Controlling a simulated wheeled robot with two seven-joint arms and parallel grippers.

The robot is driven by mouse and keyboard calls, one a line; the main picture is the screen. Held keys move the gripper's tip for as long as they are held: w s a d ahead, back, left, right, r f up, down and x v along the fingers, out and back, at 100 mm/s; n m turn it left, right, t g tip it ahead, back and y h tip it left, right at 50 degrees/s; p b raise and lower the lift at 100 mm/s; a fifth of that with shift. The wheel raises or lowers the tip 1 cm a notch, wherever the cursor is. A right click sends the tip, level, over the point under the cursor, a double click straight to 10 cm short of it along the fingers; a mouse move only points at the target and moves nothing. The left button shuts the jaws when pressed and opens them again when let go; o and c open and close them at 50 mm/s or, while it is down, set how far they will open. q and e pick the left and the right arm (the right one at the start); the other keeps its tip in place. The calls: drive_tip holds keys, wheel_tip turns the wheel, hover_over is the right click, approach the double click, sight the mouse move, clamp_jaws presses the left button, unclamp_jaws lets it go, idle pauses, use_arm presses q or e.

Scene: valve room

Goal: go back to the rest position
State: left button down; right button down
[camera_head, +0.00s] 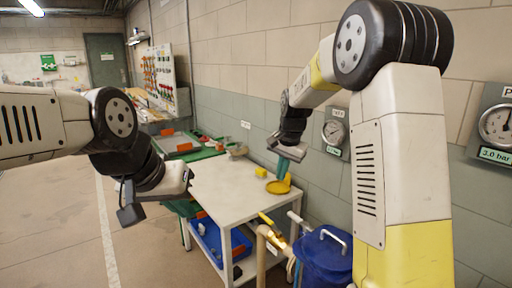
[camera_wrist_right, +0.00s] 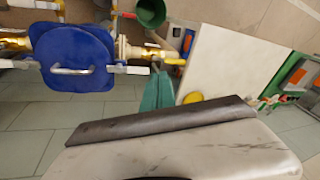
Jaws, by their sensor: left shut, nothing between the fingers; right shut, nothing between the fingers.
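My right gripper (camera_head: 281,172) hangs over the right part of the white table (camera_head: 215,182), its teal fingers pointing down and shut. A yellow dish-like thing (camera_head: 279,187) shows just below and behind the fingertips; I cannot tell whether they touch it. In the right wrist view the teal fingers (camera_wrist_right: 158,93) show closed with nothing between them, and part of the yellow thing (camera_wrist_right: 192,97) shows beside them.
A blue crate (camera_head: 210,240) is under the table. Gauges (camera_head: 336,132) hang on the wall. Floor at left is clear.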

drive_tip(key=s+d+r+n+t+y, duration=0.15)
drive_tip(key=s+r, duration=0.25)
drive_tip(key=s, duration=0.5)
drive_tip(key=s+d+r+n, duration=0.25)
drive_tip(key=s+r, duration=0.25)
drive_tip(key=s, duration=0.3)
drive_tip(key=s+d+f+n+t, duration=0.1)
drive_tip(key=s+d+n, duration=0.1)
drive_tip(key=s, duration=1)
drive_tip(key=shift+s+f+n, duration=0.25)
drive_tip(key=shift+s+n, duration=0.15)
drive_tip(key=shift+t+h, duration=0.25)
